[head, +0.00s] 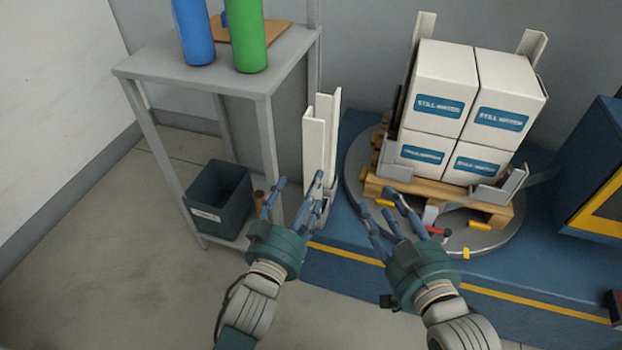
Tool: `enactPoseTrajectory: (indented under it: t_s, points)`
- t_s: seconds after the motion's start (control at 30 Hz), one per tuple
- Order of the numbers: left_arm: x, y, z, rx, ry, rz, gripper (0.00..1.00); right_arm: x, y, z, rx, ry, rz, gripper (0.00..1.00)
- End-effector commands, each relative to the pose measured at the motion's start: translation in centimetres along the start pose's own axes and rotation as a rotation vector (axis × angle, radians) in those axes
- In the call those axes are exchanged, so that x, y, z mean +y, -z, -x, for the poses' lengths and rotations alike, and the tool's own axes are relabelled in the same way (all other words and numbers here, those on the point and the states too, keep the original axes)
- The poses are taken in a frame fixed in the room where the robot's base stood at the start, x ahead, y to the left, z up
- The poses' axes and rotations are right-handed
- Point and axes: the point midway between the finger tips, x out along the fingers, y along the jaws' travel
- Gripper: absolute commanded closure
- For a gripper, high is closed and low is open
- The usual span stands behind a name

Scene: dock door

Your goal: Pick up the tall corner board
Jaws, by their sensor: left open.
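Tall white corner boards (319,135) stand upright together in a grey holder between the grey table and the blue platform. My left gripper (298,186) is open, its blue fingers spread just in front of the boards' lower part. It overlaps the holder in the picture; I cannot tell whether it touches. No board is held in it. My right gripper (379,200) is open and empty, its fingers spread in front of the turntable's left edge.
White cartons (440,95) are stacked on a wooden pallet (440,194) on a round grey turntable (356,165), with corner boards at the stack's corners. The grey table (160,70) carries a blue roll (193,30) and a green roll (248,35). A dark bin (217,190) sits below.

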Motion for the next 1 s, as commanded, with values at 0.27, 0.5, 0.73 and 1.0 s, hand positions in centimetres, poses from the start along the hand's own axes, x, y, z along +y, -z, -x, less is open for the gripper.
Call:
enactPoseTrajectory:
  t_s: [0.27, 0.5, 0.73, 1.0]
  points:
    - [0.3, 0.1, -1.8, 0.001, -0.001, -0.001, 0.26, -0.4, 2.6, -0.2, 0.121, 0.008, -0.002, 0.6]
    - [0.6, 0.2, -4.5, 0.0, 0.0, -0.001, 0.26, -0.9, 7.3, 0.5, 0.327, 0.019, -0.006, 0.6]
    - [0.6, 0.3, -5.6, -0.002, -0.001, 0.0, 0.26, -1.1, 9.2, 1.1, 0.413, 0.024, -0.008, 0.6]
    - [0.6, 0.3, -5.6, -0.003, -0.001, 0.0, 0.38, -1.1, 9.3, 1.1, 0.414, 0.024, -0.008, 0.6]
